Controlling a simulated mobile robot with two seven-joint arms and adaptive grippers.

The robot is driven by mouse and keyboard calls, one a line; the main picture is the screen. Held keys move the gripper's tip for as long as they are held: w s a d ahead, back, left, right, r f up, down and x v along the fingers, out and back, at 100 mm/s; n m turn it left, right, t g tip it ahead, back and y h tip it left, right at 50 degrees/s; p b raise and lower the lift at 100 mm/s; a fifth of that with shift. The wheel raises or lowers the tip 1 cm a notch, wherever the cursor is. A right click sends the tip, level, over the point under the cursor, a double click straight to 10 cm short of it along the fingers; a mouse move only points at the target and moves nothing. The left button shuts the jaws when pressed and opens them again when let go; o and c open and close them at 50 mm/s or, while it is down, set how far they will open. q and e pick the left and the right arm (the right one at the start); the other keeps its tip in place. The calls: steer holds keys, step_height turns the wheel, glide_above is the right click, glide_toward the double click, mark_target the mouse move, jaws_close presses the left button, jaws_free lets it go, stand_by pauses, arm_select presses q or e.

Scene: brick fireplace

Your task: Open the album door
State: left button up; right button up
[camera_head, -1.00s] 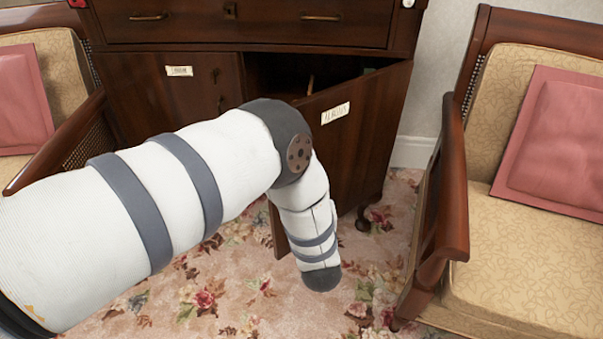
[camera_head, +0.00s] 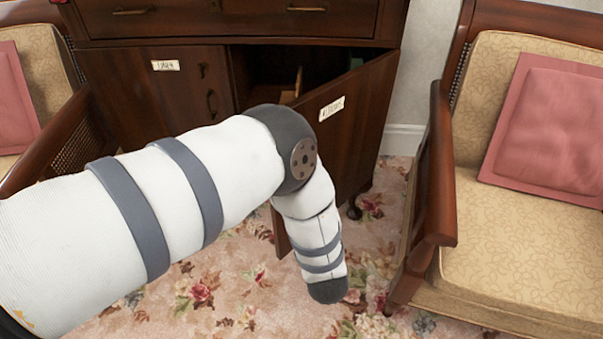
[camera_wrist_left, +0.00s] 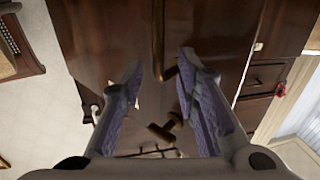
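The album door (camera_head: 365,115), dark wood with a white label (camera_head: 331,108), stands partly open on the right of the cabinet. It is swung out towards me, hinged at its right side. My left arm reaches in from the left and covers part of the door. Its gripper is hidden in the head view. In the left wrist view, my left gripper (camera_wrist_left: 160,75) has its two fingers apart in front of dark wood. A brass handle (camera_wrist_left: 158,40) lies between or just beyond the fingertips; I cannot tell contact. My right gripper is not in view.
The left cabinet door (camera_head: 178,90) is shut, with its own label. Drawers (camera_head: 230,22) are above. An armchair (camera_head: 520,230) with a pink cushion (camera_head: 545,130) stands close on the right, another at the left. Floral carpet (camera_head: 240,290) is open below.

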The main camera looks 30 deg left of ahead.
arm_select(q)
steer(key=s+d+p, duration=0.1)
steer(key=s+d, duration=0.4)
steer(key=d, duration=0.2)
steer(key=shift+d, duration=0.2)
stand_by(0.4)
